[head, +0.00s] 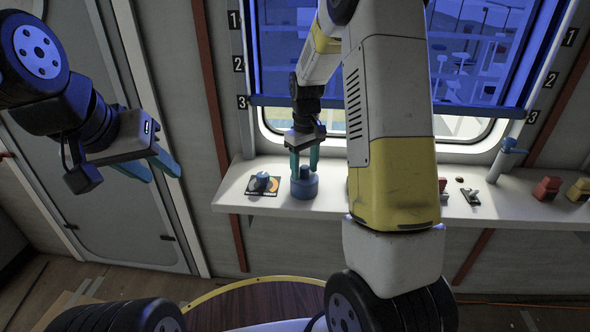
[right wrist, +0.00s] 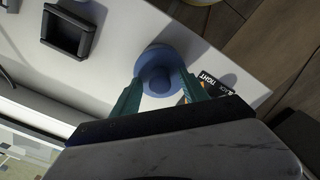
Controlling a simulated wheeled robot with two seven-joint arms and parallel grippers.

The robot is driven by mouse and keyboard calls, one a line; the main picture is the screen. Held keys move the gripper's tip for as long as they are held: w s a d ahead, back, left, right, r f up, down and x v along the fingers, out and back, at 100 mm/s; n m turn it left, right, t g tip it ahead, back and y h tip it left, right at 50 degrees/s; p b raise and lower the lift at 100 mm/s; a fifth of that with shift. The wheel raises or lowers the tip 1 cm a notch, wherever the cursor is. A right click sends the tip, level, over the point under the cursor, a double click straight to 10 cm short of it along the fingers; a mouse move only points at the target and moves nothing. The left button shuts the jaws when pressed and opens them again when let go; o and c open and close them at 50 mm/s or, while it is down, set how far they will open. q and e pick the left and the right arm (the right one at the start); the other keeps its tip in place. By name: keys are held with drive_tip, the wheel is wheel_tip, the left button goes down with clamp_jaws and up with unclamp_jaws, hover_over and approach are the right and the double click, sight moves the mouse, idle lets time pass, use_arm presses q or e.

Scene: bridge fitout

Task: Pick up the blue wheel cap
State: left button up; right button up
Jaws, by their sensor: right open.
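The blue wheel cap (head: 304,188) is a round blue piece with a raised knob, standing on the white shelf (head: 330,196) below the window. It also shows in the right wrist view (right wrist: 158,58). My right gripper (head: 304,170) is open and points down over the cap, with a teal finger on each side of its knob. In the right wrist view its fingers (right wrist: 160,92) reach to the cap's near edge; I cannot tell whether they touch it. My left gripper (head: 165,174) is open and empty in the air at the left, far from the shelf.
A switch (head: 469,196), red pieces (head: 547,188) and a blue-topped handle (head: 506,158) stand further right. A dark square frame (right wrist: 70,34) shows in the right wrist view.

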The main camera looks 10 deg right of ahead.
clamp_jaws()
drive_tip(key=shift+r, duration=0.1)
drive_tip(key=shift+r, duration=0.6)
wheel_tip(320, 180, up, 2)
drive_tip(key=shift+r, duration=0.15)
drive_tip(key=s+a, duration=0.2)
drive_tip(key=s, duration=0.5)
drive_tip(key=s+a+r, duration=0.1)
drive_tip(key=s+a, duration=0.1)
drive_tip(key=s, duration=0.6)
drive_tip(key=shift+s+a+r, duration=0.15)
drive_tip(key=shift+s+a, duration=0.1)
